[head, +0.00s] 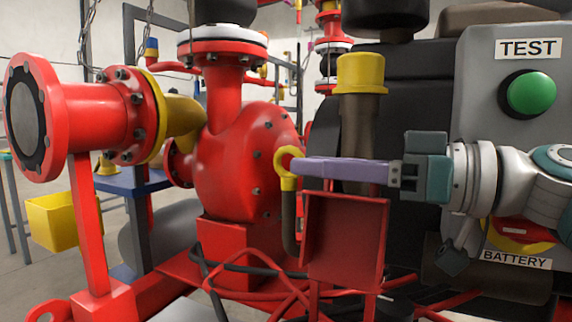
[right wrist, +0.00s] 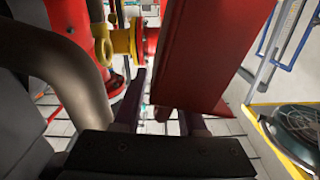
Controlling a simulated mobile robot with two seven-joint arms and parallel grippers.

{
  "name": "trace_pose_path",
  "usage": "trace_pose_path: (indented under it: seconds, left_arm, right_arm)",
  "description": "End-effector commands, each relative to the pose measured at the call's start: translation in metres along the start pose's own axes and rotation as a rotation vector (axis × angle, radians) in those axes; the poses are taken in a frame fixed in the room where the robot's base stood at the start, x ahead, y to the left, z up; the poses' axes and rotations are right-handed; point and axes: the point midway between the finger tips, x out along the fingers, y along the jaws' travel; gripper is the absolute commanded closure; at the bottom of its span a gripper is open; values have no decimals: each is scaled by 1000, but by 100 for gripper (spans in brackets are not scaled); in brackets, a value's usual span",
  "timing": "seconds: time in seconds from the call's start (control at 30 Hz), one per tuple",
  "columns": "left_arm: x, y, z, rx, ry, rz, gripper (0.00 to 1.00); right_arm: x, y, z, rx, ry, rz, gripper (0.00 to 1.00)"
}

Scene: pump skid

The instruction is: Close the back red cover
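A red cover (head: 345,240), seen as an upright, shallow red panel with raised edges, stands at the centre of the head view, in front of the pump. The frames do not clearly show whether it is the back one. In the right wrist view the red cover (right wrist: 215,50) is large and close. My right gripper (head: 303,167) reaches in from the right, its purple fingers lying level just above the cover's top edge. In the right wrist view its two dark fingers stand apart, partly hidden by the cover; I see no grip on it. My left gripper is not in view.
A yellow ring handle (head: 286,168) is close to the right fingertips. A yellow-capped brown pipe (head: 360,90) rises behind the gripper. The red pump (head: 240,165) stands left. A grey control box (head: 515,75) with a green button stands right. Red and black cables (head: 260,285) run below.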

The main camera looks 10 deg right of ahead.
Motion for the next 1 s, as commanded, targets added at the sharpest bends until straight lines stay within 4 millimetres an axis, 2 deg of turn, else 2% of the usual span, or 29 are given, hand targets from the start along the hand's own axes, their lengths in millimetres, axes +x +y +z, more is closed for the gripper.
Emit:
trace_pose_path:
  seconds: [0.03, 0.33, 1.0]
  left_arm:
    - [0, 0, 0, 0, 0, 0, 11]
    - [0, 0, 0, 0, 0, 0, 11]
    - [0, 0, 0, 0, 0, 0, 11]
  right_arm:
    - [0, 0, 0, 0, 0, 0, 67]
    - [0, 0, 0, 0, -1, 0, 100]
    - [-1, 1, 1, 0, -2, 2, 100]
